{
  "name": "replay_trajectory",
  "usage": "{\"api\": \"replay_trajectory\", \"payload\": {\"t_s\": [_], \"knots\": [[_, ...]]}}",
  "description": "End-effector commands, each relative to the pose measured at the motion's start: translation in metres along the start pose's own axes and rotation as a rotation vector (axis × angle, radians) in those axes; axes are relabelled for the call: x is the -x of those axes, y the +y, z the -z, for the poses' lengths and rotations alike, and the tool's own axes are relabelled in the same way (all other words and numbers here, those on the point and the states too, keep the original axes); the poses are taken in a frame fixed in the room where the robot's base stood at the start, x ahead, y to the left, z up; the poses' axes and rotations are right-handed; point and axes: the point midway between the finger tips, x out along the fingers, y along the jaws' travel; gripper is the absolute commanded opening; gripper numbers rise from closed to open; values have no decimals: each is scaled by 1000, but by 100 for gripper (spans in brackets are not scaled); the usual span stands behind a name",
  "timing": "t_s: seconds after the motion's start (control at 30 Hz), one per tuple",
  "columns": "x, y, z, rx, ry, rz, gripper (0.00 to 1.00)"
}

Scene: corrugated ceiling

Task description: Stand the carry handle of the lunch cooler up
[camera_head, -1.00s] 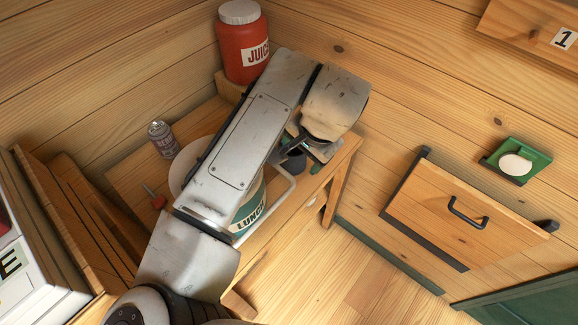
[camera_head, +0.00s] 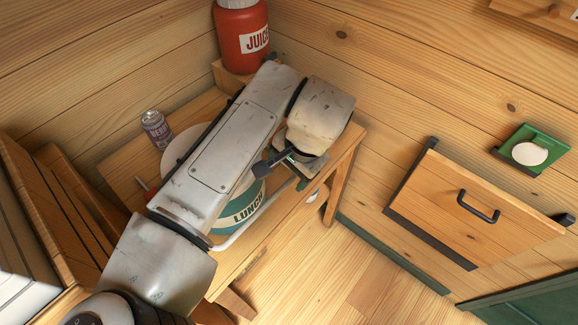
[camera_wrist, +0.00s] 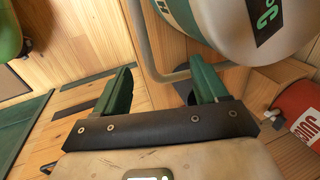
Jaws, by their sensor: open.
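The lunch cooler (camera_head: 249,204) is a round white and teal tub labelled LUNCH, standing on a small wooden table. My arm hides much of its lid and left side; part of it also shows in the wrist view (camera_wrist: 215,22). Its pale carry handle (camera_head: 258,217) is a bent bar lying low, folded down along the cooler's front right side. In the wrist view the handle (camera_wrist: 146,48) passes through the space between my green fingers. My gripper (camera_head: 283,172) is open beside the cooler; in the wrist view my gripper (camera_wrist: 162,72) holds nothing, and contact with the bar cannot be told.
A can (camera_head: 156,130) stands on the table (camera_head: 118,175) behind the cooler. A red juice jug (camera_head: 240,38) stands in the back corner. Floor between table and drawer is clear.

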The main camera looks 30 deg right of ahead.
Motion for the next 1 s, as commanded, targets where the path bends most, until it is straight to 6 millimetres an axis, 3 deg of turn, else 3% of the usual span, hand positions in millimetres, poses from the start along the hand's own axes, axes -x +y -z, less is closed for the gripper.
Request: {"api": "replay_trajectory", "payload": {"t_s": [0.5,0.9,1.0], "knots": [[-44,13,0,2,0,0,72],[-47,14,0,1,0,1,72],[-47,14,0,1,0,1,63]]}}
